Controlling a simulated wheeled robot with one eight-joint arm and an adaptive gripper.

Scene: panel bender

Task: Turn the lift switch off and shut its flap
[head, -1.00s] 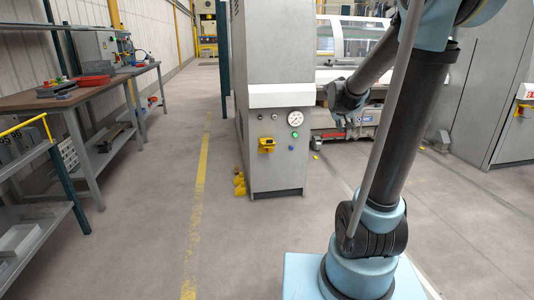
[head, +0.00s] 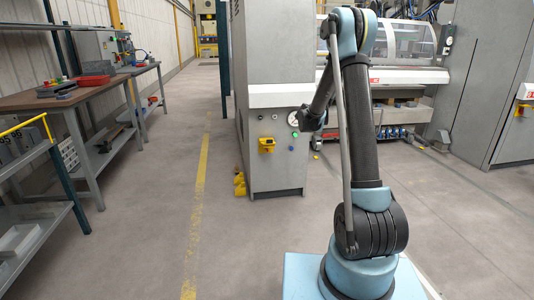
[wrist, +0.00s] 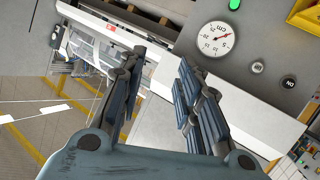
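A yellow switch box (head: 266,145) is on the front of the grey cabinet, low and left of the gauge; its label cannot be read, and its flap and knob positions are too small to tell. In the wrist view part of a yellow box (wrist: 307,16) shows at the top right corner, cut off by the edge. My gripper (wrist: 161,62) is open and empty, its two dark fingers apart. In the head view the end of my arm is just right of the cabinet front, in front of the gauge's right side, apart from the yellow box.
The cabinet (head: 277,175) carries a round gauge (wrist: 214,40), a green light (wrist: 235,4) and small black knobs (wrist: 257,67). Yellow pedals (head: 240,185) lie at its left foot. A workbench (head: 85,93) stands left. The floor between is clear.

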